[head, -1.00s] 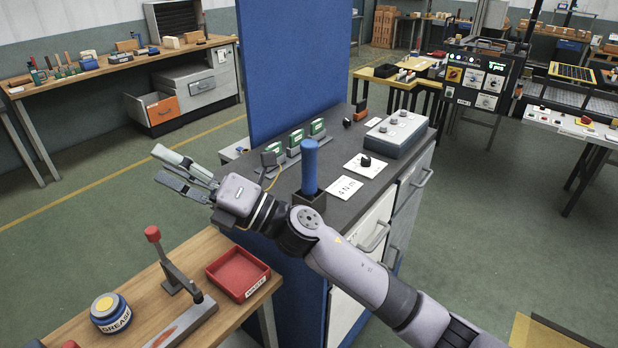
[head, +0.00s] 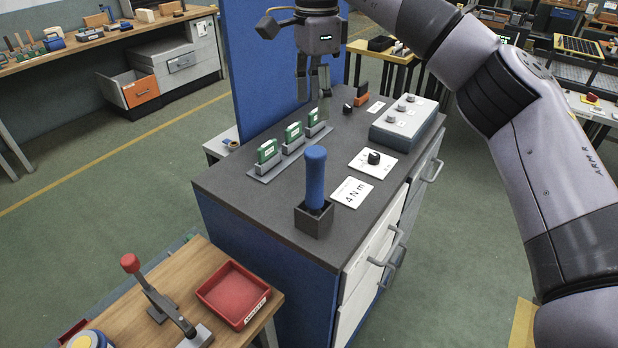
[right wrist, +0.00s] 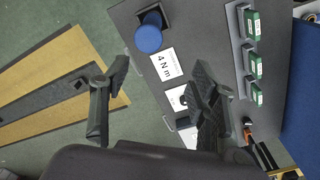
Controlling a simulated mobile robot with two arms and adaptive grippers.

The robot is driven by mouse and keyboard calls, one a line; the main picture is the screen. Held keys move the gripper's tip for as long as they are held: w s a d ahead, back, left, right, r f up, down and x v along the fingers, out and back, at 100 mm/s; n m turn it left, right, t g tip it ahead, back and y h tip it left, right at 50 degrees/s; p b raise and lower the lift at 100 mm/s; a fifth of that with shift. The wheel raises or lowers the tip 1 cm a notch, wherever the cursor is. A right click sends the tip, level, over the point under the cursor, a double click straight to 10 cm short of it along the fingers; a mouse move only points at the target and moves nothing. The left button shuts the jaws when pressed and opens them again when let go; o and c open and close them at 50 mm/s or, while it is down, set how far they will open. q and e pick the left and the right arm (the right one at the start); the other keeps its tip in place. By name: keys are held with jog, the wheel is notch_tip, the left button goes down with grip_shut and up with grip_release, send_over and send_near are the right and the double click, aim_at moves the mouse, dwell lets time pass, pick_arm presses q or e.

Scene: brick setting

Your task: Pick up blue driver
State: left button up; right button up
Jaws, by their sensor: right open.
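The blue driver (head: 315,175) stands upright in a dark square holder (head: 313,220) on the grey cabinet top, beside a "4 N m" card (head: 351,192). My right gripper (head: 314,103) points down over the back part of the cabinet top, behind the driver and apart from it. It is open and empty. In the right wrist view my right gripper (right wrist: 160,100) shows its two fingers spread wide. The driver's round blue top (right wrist: 149,36) lies beyond the fingers, near the top of that view. My left gripper is not in view.
Several green modules (head: 293,133) stand in a rack behind the driver. A knob plate (head: 372,159) and grey control box (head: 405,122) lie to its right. A blue panel (head: 262,70) rises at the back. A red tray (head: 233,293) sits on the lower wooden bench.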

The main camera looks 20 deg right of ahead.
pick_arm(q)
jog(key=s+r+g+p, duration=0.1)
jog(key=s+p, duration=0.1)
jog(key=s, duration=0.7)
pick_arm(e)
send_over(316, 149)
jog(key=s, duration=0.1)
notch_tip(316, 149, down, 5)
jog(key=shift+r, duration=0.1)
jog(key=f, duration=0.3)
jog(key=shift+w+d+f+p, duration=0.15)
jog(key=shift+w+f+p, duration=0.15)
jog(key=shift+w, duration=0.05)
jog(key=shift+w+f+p, duration=0.2)
jog(key=shift+f+p, duration=0.15)
jog(key=shift+f, duration=0.75)
jog(key=shift+s+a+f+p, duration=0.25)
jog(key=shift+s+f+p, duration=0.1)
jog(key=shift+f+p, duration=0.55)
notch_tip(316, 149, down, 2)
jog(key=shift+f+p, duration=0.15)
jog(key=shift+p, duration=0.55)
jog(key=shift+f, duration=0.5)
jog(key=c, duration=0.9)
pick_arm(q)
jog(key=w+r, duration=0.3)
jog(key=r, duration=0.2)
pick_arm(e)
jog(key=shift+w+r, duration=0.1)
grip_shut()
